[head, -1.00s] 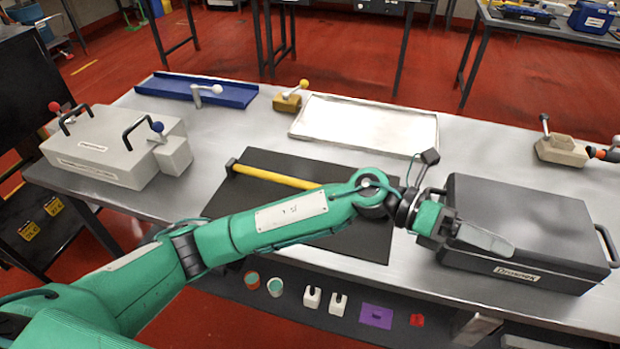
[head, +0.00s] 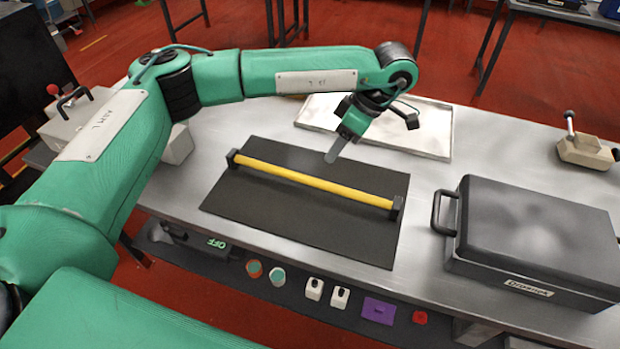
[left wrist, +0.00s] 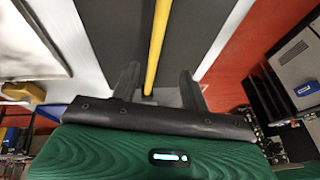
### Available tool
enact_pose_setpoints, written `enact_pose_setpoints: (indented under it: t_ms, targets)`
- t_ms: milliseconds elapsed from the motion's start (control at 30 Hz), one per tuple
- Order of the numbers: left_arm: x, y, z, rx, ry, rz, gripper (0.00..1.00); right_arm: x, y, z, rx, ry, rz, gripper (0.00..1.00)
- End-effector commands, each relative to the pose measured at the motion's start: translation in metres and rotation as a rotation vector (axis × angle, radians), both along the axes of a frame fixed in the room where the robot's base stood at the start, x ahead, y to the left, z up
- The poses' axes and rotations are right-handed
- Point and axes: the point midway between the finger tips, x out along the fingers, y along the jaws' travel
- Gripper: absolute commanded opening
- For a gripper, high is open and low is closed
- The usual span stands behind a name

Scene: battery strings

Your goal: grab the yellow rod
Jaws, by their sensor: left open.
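The yellow rod (head: 315,181) has black end blocks and lies across a black mat (head: 290,216) on the grey table. My left gripper (head: 334,156) points down just behind the rod, above the mat's far edge, and looks apart from the rod. In the left wrist view the rod (left wrist: 157,45) runs away between the two open fingers of my left gripper (left wrist: 157,82). Nothing is held. My right gripper does not show.
A black case (head: 535,225) with handles stands on the table to the right. A shallow silver tray (head: 430,125) lies behind the gripper. A beige block with a lever (head: 587,150) is at the far right. Several small items sit along the lower shelf.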

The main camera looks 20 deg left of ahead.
Motion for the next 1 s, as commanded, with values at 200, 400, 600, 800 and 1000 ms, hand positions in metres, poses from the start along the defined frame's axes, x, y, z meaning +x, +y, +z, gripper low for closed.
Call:
enact_pose_setpoints:
  t_ms: [200,400,600,800,1000]
  targets:
    - [-0.007,0.017,-0.039,-0.003,0.007,0.001,0.45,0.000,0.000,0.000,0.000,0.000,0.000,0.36]
    - [-0.010,0.025,-0.059,-0.005,0.004,-0.001,0.45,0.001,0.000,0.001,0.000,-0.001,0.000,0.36]
    - [-0.010,0.031,-0.069,-0.004,0.004,0.002,0.45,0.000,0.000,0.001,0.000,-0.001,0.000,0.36]
    - [-0.007,0.048,-0.091,-0.003,0.006,0.002,0.45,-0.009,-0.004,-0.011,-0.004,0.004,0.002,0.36]
    - [-0.010,0.054,-0.107,-0.005,0.003,0.000,0.45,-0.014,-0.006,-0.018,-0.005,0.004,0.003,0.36]
